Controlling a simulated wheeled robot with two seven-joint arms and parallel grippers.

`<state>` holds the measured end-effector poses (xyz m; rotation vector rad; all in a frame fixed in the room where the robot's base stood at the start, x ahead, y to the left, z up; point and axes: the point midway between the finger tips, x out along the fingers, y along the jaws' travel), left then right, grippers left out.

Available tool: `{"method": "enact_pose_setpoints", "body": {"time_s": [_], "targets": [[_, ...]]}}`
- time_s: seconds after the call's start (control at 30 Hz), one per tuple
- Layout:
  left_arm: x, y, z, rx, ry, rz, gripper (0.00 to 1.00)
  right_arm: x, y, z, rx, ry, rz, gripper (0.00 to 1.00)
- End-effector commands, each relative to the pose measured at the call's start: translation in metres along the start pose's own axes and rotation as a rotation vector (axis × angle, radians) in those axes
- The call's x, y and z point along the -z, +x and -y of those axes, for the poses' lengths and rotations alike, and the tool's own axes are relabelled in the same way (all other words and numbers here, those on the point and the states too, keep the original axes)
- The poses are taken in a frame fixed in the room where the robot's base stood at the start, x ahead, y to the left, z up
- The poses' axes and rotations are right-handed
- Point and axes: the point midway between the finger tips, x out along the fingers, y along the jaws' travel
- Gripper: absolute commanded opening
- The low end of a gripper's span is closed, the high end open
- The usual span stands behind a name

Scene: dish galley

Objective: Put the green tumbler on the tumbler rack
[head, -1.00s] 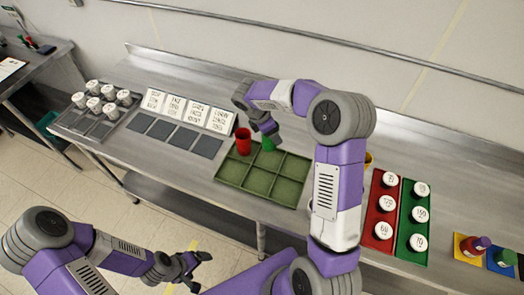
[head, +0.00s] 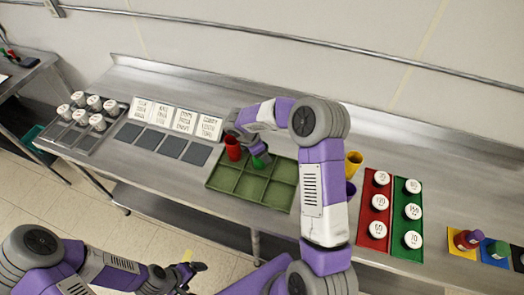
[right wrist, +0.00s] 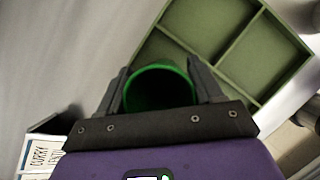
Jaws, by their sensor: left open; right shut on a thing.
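The green tumbler (head: 262,161) is at the back middle compartment of the green divided rack (head: 233,198). My right gripper (head: 256,153) is shut on it from above. In the right wrist view, the green tumbler (right wrist: 160,88) stands between the two fingers with its open rim toward the camera, and the rack (right wrist: 240,50) lies beyond. I cannot tell whether its base touches the rack floor. A red tumbler (head: 233,149) stands in the back left compartment beside it. My left gripper (head: 198,278) is open and empty, low in front of the counter.
Further right are red (head: 374,246) and green (head: 407,250) trays with white-topped items. Label cards (head: 180,119) stand left. The rack's front compartments are empty.

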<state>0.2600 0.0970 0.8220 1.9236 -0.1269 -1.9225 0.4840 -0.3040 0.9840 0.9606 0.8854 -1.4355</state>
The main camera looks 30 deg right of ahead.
Motion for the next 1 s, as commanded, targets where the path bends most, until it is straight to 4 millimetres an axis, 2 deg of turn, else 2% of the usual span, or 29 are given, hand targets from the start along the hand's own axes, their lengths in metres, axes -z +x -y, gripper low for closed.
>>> {"method": "enact_pose_setpoints", "body": {"time_s": [0.03, 0.17, 0.43, 0.57, 0.67, 1.0], "targets": [[0.0, 0.001, 0.0, 0.0, 0.0, 0.0, 0.88, 0.001, 0.001, 0.0, 0.0, -0.001, 0.0, 0.7], [0.0, 0.0, 0.0, 0.0, 0.0, 0.0, 0.88, 0.0, 0.001, 0.0, 0.001, -0.001, 0.0, 0.9], [0.0, 0.0, 0.0, 0.0, 0.0, 0.0, 0.88, 0.0, 0.0, 0.0, 0.001, 0.0, 0.0, 0.91], [0.0, -0.003, -0.001, 0.0, 0.0, 0.0, 0.88, -0.002, -0.007, 0.0, -0.001, 0.0, 0.0, 0.91], [0.0, -0.003, -0.001, 0.0, 0.0, 0.0, 0.88, -0.001, -0.022, -0.001, -0.003, 0.0, 0.0, 0.91], [0.0, -0.007, -0.003, 0.0, 0.0, 0.0, 0.88, -0.001, -0.094, -0.001, -0.003, 0.0, 0.0, 0.91]]}}
